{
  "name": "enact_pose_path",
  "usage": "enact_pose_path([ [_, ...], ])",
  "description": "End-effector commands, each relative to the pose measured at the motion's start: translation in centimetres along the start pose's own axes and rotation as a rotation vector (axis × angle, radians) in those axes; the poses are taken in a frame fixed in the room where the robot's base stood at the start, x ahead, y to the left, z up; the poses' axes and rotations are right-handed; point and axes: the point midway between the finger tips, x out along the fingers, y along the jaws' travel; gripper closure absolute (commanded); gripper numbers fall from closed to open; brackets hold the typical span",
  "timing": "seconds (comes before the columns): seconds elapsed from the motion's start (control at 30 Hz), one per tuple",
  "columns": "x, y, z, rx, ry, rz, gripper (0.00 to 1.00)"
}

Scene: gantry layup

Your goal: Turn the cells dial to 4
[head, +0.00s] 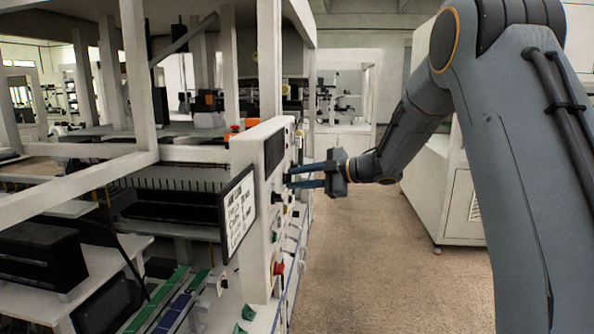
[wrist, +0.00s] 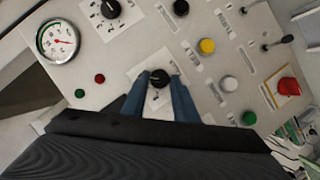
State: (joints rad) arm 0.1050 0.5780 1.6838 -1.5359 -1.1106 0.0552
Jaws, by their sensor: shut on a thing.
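My gripper (head: 289,178) reaches from the right to the front of the white control panel (head: 257,240) in the head view. In the wrist view my gripper (wrist: 160,82) has its two blue fingers on either side of a black dial (wrist: 160,76) and is shut on it. The dial sits on a white label plate with small marks that are too small to read, so I cannot tell its setting or its name. The fingers hide part of the plate. In the head view the held dial is not clear.
Around it in the wrist view are another black dial (wrist: 110,9), a gauge (wrist: 58,41), a yellow button (wrist: 207,46), a white button (wrist: 229,84), a green button (wrist: 248,118), a red button (wrist: 289,87) and toggle levers. A display board (head: 238,212) hangs on the panel. Open floor (head: 385,260) lies right.

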Motion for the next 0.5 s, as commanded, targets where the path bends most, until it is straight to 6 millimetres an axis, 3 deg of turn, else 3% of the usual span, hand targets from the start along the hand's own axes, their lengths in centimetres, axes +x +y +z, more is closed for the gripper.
enact_pose_path([
  [0.5, -0.01, 0.07, 0.05, 0.055, 0.000, -0.022, 0.96],
])
